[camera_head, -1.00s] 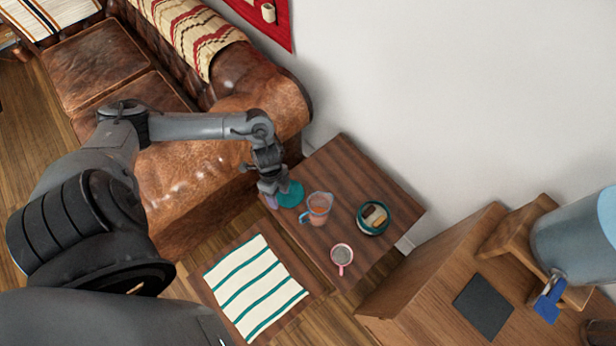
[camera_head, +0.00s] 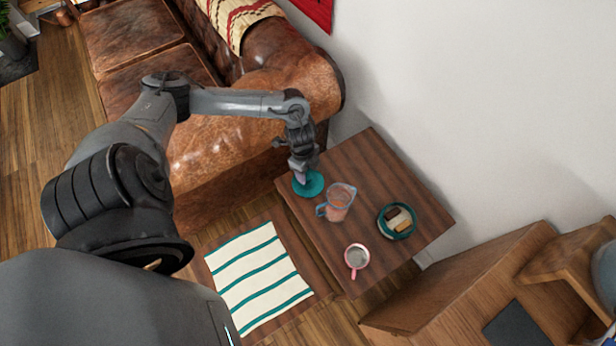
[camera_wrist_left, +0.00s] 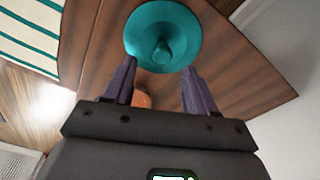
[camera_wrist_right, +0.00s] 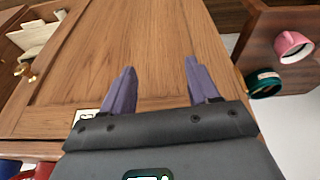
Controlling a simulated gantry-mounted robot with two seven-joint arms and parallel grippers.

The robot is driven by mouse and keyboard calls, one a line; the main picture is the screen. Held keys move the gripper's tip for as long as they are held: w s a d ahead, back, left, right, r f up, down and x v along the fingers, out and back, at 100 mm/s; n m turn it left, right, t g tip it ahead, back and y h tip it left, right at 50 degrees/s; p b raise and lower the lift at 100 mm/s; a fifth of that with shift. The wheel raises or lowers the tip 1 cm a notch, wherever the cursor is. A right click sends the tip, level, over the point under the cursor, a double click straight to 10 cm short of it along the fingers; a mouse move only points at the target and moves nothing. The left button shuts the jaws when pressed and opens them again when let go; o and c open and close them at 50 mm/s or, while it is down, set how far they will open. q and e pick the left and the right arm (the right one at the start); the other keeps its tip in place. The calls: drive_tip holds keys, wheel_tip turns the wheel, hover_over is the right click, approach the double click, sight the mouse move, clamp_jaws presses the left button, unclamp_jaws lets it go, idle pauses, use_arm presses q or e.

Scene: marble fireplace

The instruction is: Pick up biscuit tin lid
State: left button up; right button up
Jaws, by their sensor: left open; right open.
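The biscuit tin lid (camera_head: 310,185) is a round teal disc with a knob at its middle. It lies on the left corner of the small wooden side table (camera_head: 350,265). In the left wrist view the lid (camera_wrist_left: 183,22) is ahead of my open left gripper (camera_wrist_left: 158,75), its knob roughly in line with the gap between the fingers. My left gripper (camera_head: 302,178) is just above the lid in the head view. The teal biscuit tin (camera_head: 383,228) is open and holds biscuits. My right gripper (camera_wrist_right: 160,75) is open and empty in front of a wooden panel.
A pink mug (camera_head: 356,262) is near the table's front edge. A brown leather sofa (camera_head: 215,150) stands left of the table; a white wall is behind.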

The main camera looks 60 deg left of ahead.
sight(308, 177)
use_arm(q)
wheel_tip(308, 177, down, 4)
drive_tip(key=shift+w+r+b, duration=0.1)
drive_tip(key=shift+b, duration=1)
drive_tip(key=shift+f, duration=0.65)
drive_tip(key=shift+c, duration=0.4)
clamp_jaws()
